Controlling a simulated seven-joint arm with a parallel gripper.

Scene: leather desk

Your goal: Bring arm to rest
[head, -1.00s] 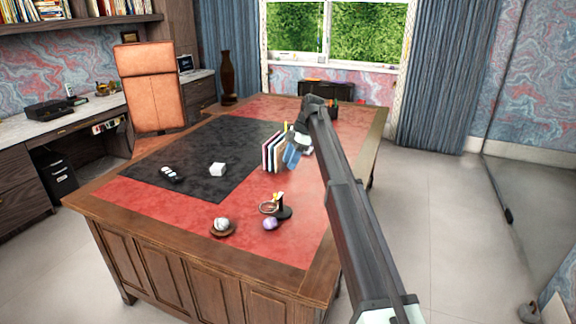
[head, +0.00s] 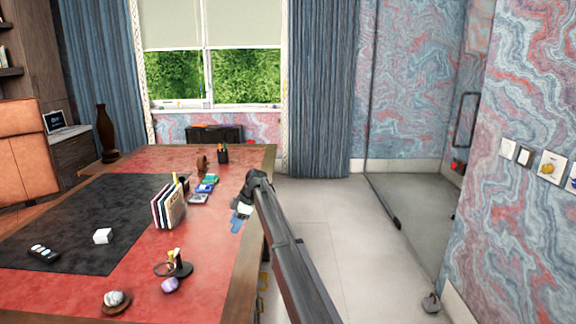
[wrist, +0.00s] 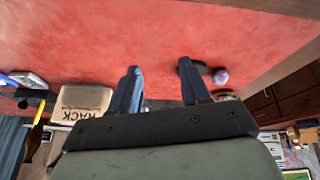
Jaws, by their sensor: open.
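My arm reaches forward over the right edge of the desk in the head view. My gripper (head: 238,222) is at its far end, beside the right edge of the red leather desk top (head: 215,240). In the wrist view my gripper (wrist: 160,85) shows two dark blue fingers spread well apart. Nothing is between them, so it is open and empty. The wrist picture looks tilted, with the red leather across its top.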

